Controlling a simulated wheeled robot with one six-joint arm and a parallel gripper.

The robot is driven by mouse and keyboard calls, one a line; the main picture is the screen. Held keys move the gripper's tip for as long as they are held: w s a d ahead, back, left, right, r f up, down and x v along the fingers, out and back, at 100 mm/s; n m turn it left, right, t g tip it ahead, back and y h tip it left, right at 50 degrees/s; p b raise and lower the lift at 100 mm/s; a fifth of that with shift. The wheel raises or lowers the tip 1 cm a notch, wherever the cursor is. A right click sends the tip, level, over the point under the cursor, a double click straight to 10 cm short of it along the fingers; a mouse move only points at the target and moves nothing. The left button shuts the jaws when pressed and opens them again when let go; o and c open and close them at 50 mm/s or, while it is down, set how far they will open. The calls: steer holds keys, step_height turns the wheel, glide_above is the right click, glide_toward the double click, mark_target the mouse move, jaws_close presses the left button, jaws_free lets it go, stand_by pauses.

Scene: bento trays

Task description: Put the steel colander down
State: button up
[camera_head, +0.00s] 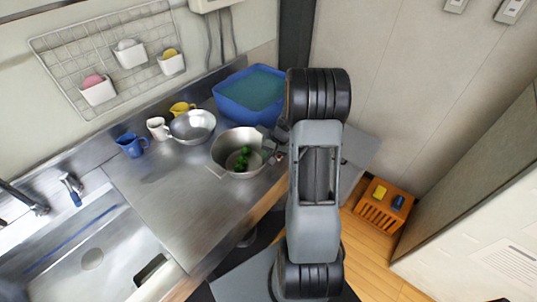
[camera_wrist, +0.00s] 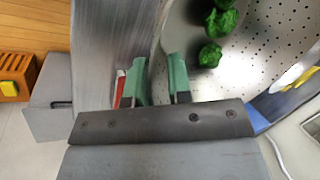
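The steel colander (camera_head: 225,150) is at the right part of the steel counter, tilted little if at all, with green pieces (camera_head: 241,158) inside. In the wrist view its perforated wall (camera_wrist: 245,75) fills the upper right, with the green pieces (camera_wrist: 215,30) on its bottom. My gripper (camera_head: 277,153) is at the colander's right rim. Whether the colander's base touches the counter is hidden.
A steel bowl (camera_head: 192,126), white mug (camera_head: 157,128), yellow cup (camera_head: 181,108) and blue jug (camera_head: 131,145) stand behind and left. A blue tub (camera_head: 224,101) stands behind the colander. The counter (camera_head: 165,190) is clear front-left, beside the sink (camera_head: 100,250).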

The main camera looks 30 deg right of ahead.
steer(key=shift+o, duration=0.7)
steer(key=shift+r+p, duration=0.25)
steer(key=shift+p, duration=0.05)
steer(key=b+v, duration=0.1)
steer(key=v, duration=1)
steer(key=s+a+r+n+h, duration=0.2)
steer(key=s+a, duration=0.4)
steer(key=a, duration=0.4)
steer(key=s+a+r+n+t+h, duration=0.1)
steer(key=s+a+r+n, duration=0.4)
steer(key=s+a+r, duration=0.2)
steer(key=a, duration=0.2)
steer(key=shift+a+r+t+h, duration=0.2)
steer(key=shift+a+t+h, duration=0.1)
steer(key=shift+a+h, duration=0.1)
steer(key=shift+o, duration=0.5)
